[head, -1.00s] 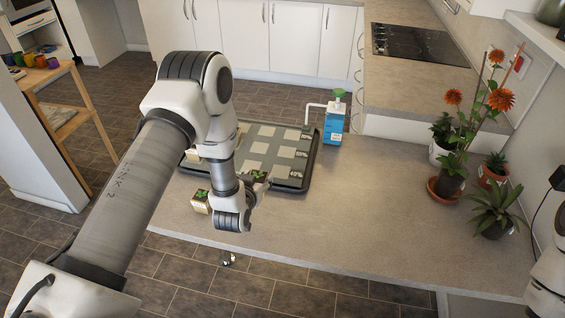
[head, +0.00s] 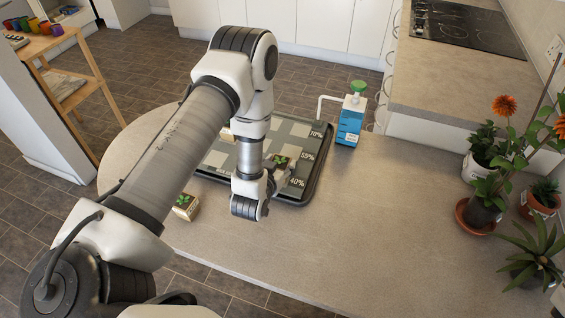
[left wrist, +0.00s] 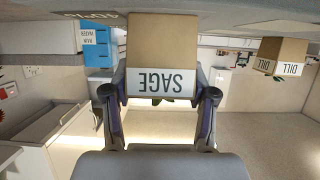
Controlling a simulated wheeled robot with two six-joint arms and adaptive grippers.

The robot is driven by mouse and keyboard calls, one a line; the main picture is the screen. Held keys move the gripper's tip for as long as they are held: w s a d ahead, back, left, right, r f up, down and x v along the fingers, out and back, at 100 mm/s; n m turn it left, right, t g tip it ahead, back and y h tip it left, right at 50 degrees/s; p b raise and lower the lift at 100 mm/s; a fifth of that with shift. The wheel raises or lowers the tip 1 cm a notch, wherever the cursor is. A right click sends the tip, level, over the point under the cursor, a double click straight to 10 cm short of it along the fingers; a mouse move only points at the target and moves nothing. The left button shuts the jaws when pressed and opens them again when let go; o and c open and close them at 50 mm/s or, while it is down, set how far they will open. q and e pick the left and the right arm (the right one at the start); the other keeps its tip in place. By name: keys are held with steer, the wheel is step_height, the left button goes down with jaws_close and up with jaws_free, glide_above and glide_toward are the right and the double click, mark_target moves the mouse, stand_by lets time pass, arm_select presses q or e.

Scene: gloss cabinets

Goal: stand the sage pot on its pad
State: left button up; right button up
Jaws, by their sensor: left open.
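The sage pot (left wrist: 165,45) is a tan box with a white SAGE label, upside down in the left wrist view. Its green plant (head: 281,160) shows in the head view by the tray's 40% label. My left gripper (head: 272,172) is there, its fingers apart; in the left wrist view the fingers (left wrist: 160,95) lie either side of the labelled end. The dark tray (head: 312,172) carries pale square pads (head: 300,130) and percentage labels. My arm hides part of the tray, and I cannot tell which pad is the sage's. My right gripper is out of view.
A blue water bottle (head: 351,120) stands behind the tray. Potted plants (head: 485,205) stand at right. The counter's middle (head: 380,230) is clear.

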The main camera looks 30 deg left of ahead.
arm_select(q)
steer(key=o, duration=1.2)
steer(key=shift+s, duration=0.15)
steer(key=shift+s+d+r, duration=0.1)
steer(key=shift+s+r, duration=0.1)
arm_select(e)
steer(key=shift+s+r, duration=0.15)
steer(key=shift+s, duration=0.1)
arm_select(q)
steer(key=shift+f, duration=0.1)
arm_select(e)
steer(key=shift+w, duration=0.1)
arm_select(q)
steer(key=shift+s, duration=0.2)
steer(key=p+v, duration=0.1)
steer(key=v, duration=1)
steer(key=shift+s+r, duration=0.2)
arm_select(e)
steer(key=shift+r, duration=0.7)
arm_select(q)
steer(key=shift+d, duration=0.1)
